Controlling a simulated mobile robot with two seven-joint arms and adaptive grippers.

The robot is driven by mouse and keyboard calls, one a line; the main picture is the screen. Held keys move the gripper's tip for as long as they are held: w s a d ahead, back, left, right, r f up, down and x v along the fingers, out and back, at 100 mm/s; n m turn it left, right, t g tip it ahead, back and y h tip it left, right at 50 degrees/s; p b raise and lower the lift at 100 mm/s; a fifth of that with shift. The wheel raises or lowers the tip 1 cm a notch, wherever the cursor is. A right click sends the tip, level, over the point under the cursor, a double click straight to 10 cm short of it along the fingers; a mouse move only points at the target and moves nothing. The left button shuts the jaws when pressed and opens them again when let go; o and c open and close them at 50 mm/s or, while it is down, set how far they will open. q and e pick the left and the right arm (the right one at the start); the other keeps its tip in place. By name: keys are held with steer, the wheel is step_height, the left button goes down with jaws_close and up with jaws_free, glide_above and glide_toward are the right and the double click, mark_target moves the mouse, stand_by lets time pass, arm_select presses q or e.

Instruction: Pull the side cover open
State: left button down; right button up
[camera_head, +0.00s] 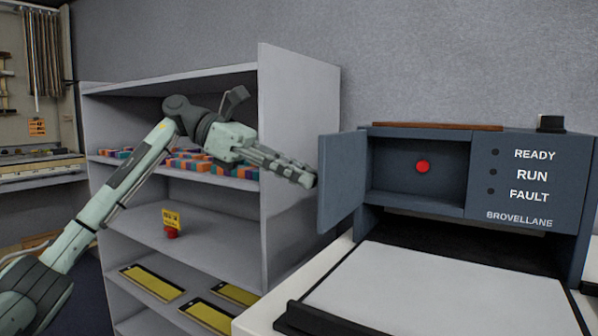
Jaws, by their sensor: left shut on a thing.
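The side cover (343,182) is a blue-grey panel hinged at the left of the machine (529,172). It stands swung out to the left, and the compartment (396,170) behind it is open to view, with a red round button (423,166) on its back wall. My left gripper (306,179) reaches in from the left, its fingertips at the outer edge of the side cover. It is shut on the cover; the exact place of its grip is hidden. My right gripper is not in view.
A grey shelf unit (299,130) stands behind my left arm, with several coloured blocks, a small red item with a yellow sign, and yellow-black trays. A wooden strip (437,126) and a dark knob (551,123) top the machine. A pale flat bed (440,291) lies in front.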

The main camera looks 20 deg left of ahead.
arm_select(q)
steer(key=shift+w+r, duration=0.15)
steer(key=shift+w, duration=0.15)
steer(key=c, duration=1.8)
jaws_free()
steer(key=o, duration=0.4)
steer(key=shift+w+d, duration=0.15)
steer(key=shift+o, duration=0.2)
steer(key=v, duration=1.2)
